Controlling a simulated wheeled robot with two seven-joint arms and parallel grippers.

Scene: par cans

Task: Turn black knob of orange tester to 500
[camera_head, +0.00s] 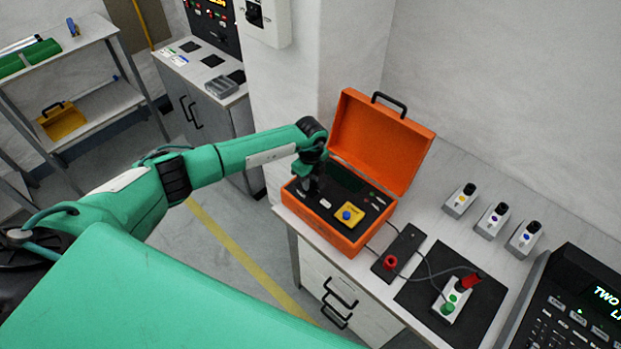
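The orange tester (349,232) is an open case with its lid up, standing on the grey worktop. Its dark panel (345,190) carries a yellow block with a blue button (348,214) and small light marks. My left gripper (313,187) points down over the left part of the panel, at or just above its surface. The gripper and wrist cover that part, so the black knob cannot be made out. Whether the fingers are open or shut does not show. My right gripper is not in view.
Right of the tester lie a black plate with a red plug (390,262) and a dark mat (487,304) with a grey box (453,299), joined by cables. Several small switch boxes (492,220) stand along the wall. A black console (580,310) is at the right edge.

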